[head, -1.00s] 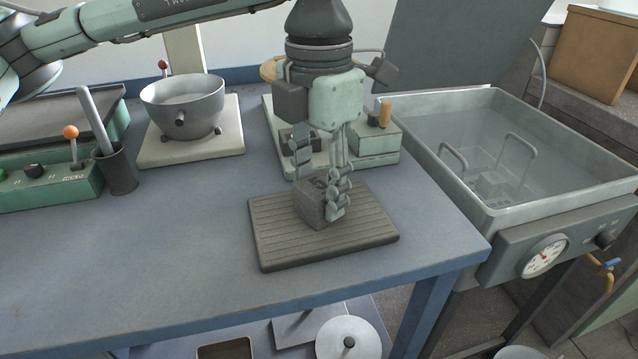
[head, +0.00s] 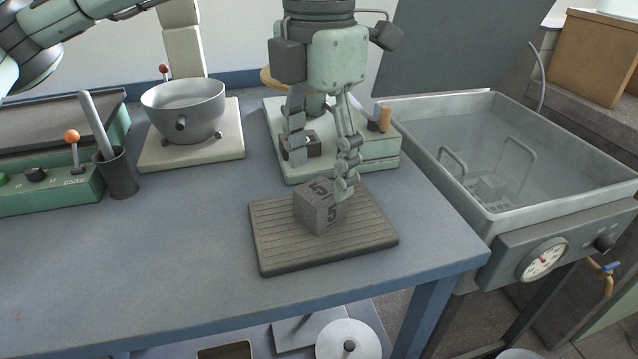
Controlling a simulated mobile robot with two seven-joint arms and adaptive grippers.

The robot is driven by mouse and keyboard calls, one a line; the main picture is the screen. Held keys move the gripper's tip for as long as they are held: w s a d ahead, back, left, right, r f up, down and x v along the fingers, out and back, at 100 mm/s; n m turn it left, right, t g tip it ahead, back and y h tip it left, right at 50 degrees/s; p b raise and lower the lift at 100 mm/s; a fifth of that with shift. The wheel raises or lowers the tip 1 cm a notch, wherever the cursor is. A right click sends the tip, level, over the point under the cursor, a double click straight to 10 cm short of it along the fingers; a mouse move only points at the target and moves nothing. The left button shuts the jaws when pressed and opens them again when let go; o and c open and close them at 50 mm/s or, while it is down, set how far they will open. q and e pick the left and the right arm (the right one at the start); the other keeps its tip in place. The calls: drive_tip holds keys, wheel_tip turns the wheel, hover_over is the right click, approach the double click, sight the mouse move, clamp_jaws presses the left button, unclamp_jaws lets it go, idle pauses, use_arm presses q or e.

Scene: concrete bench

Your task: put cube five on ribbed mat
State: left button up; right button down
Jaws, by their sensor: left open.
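Cube five (head: 318,208), a grey concrete block marked with the number 5, rests on the ribbed mat (head: 280,250). The mat is a dark, grooved board near the bench's front right corner. My left gripper (head: 321,175) is open and empty, with its fingers apart above and behind the cube. Its right finger overlaps the cube's back right edge in the picture, and I cannot tell whether it touches. My right gripper is not in view.
A green machine (head: 380,150) stands behind the mat. A grey mixing bowl (head: 184,108) and a dark cup with a rod (head: 117,172) are at the left. A metal water tank (head: 480,212) adjoins the bench's right side. The front left bench top is clear.

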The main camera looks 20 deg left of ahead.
sight(319, 191)
use_arm(q)
wheel_tip(319, 191, up, 8)
drive_tip(key=shift+f, duration=0.15)
idle(1.6)
